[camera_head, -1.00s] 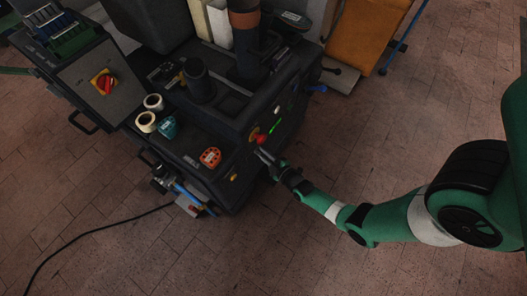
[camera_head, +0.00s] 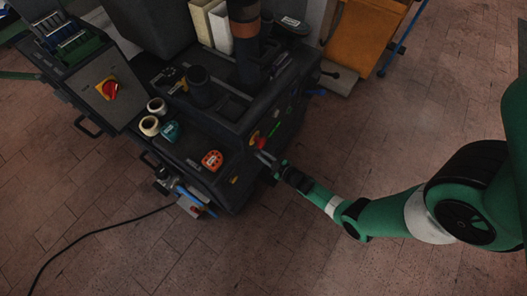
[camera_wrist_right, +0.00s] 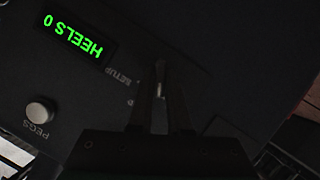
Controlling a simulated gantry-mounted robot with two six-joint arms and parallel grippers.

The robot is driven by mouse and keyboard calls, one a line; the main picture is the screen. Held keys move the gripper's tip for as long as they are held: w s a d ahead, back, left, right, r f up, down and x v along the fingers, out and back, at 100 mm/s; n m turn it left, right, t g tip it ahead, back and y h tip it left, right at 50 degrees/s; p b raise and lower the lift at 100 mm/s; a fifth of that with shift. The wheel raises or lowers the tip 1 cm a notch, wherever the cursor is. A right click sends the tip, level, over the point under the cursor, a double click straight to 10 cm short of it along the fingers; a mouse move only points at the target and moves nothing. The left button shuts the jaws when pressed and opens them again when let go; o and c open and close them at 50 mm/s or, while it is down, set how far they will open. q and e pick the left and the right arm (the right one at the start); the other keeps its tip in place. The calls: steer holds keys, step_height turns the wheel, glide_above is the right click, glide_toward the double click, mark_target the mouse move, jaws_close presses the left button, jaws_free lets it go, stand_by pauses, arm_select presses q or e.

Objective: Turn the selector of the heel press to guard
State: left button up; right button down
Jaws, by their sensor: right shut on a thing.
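The heel press (camera_head: 220,125) is a dark machine in the head view. My right gripper (camera_head: 262,157) reaches its front panel from the right, close below a red button (camera_head: 261,144). In the right wrist view my right gripper (camera_wrist_right: 160,82) is shut on a small grey selector (camera_wrist_right: 159,74), with a finger on each side of it. The word SETUP (camera_wrist_right: 120,76) is readable left of the selector. Another label below it is mostly hidden by a finger. I cannot read a guard label or the selector's exact pointing. My left gripper is not in view.
A green display (camera_wrist_right: 73,37) reads HEELS 0, above a round PEGS button (camera_wrist_right: 40,110). A red rotary switch (camera_head: 109,89) is on the left cabinet. Tape rolls (camera_head: 150,124) and an orange-red item (camera_head: 212,160) lie on the press ledge.

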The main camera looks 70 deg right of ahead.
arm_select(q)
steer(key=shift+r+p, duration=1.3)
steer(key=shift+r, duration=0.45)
arm_select(e)
steer(key=shift+d+m+y, duration=0.15)
steer(key=shift+m+y, duration=1.25)
steer(key=shift+m, duration=0.4)
steer(key=shift+t, duration=0.3)
steer(key=c, duration=0.9)
jaws_free()
steer(key=shift+o, duration=0.2)
arm_select(q)
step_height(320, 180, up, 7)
steer(key=p, duration=0.7)
arm_select(e)
steer(key=v, duration=1.1)
steer(key=shift+s+r, duration=0.2)
steer(key=shift+s, duration=0.15)
